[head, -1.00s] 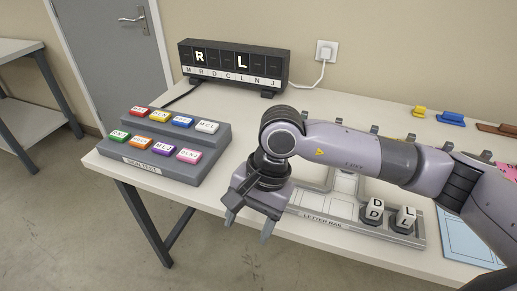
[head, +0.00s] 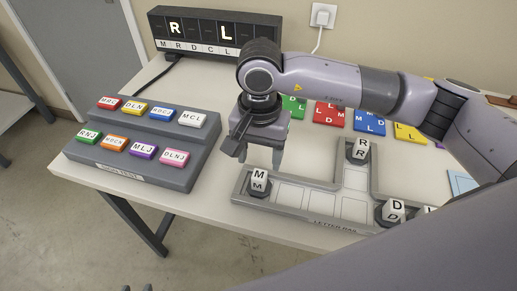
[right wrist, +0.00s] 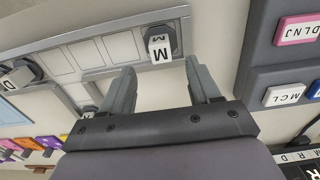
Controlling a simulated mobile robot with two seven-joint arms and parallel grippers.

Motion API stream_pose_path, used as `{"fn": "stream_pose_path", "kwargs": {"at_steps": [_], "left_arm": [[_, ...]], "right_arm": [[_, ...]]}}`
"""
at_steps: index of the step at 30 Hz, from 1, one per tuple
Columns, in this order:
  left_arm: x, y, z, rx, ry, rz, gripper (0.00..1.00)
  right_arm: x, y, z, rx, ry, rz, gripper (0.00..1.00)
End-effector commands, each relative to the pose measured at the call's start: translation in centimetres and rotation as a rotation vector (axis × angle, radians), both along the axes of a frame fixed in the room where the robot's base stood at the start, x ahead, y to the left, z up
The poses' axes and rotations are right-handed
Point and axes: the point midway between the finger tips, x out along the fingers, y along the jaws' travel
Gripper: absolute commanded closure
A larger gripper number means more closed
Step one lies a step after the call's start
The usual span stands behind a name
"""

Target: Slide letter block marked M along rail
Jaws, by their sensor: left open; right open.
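The M block (head: 259,181), white on a dark base, stands upright at the left end of the grey letter rail (head: 322,219). My right gripper (head: 257,157) is open and empty, pointing down above and just behind it. In the right wrist view the M block (right wrist: 159,49) shows beyond the gap between the open fingers (right wrist: 160,78), apart from them. The R block (head: 361,151) stands in the rail's rear branch. The D block (head: 393,211) is at the right, with another block partly hidden beside it. Only the fingertips of my left gripper (head: 138,288) show, open, at the bottom edge.
A sign-test console (head: 135,168) with several coloured buttons stands left of the rail. A dark display (head: 200,33) behind shows lit R and L. Coloured lettered plates (head: 330,113) lie behind the rail. My arm link covers the lower right.

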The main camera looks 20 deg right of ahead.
Motion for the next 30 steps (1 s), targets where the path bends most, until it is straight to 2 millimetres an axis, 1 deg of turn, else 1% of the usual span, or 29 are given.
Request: {"fn": "stream_pose_path", "kwargs": {"at_steps": [5,12,15,18,22,29,30], "left_arm": [[0.0,0.0,0.2,0.000,0.000,0.000,0.57],[0.0,0.0,0.8,0.000,0.000,0.000,0.57],[0.1,0.0,1.0,0.000,-0.001,0.000,0.57],[0.1,0.0,1.1,-0.001,-0.003,0.000,0.57],[0.2,0.0,1.2,0.000,-0.004,-0.001,0.57],[0.2,0.0,1.2,0.000,-0.005,-0.001,0.57],[0.2,0.0,1.2,0.000,-0.005,-0.001,0.57]], "right_arm": [[-0.1,0.0,-1.1,0.000,0.004,0.000,0.38],[-0.1,0.0,-4.6,-0.001,0.004,-0.001,0.38],[-0.1,0.0,-5.9,-0.001,0.004,-0.001,0.38],[0.0,0.0,-6.7,0.000,0.002,-0.001,0.38],[0.0,0.0,-7.2,-0.001,0.001,0.000,0.38],[0.0,0.0,-7.2,0.000,0.000,0.000,0.38],[0.0,0.0,-7.2,0.000,0.000,0.000,0.48]]}}
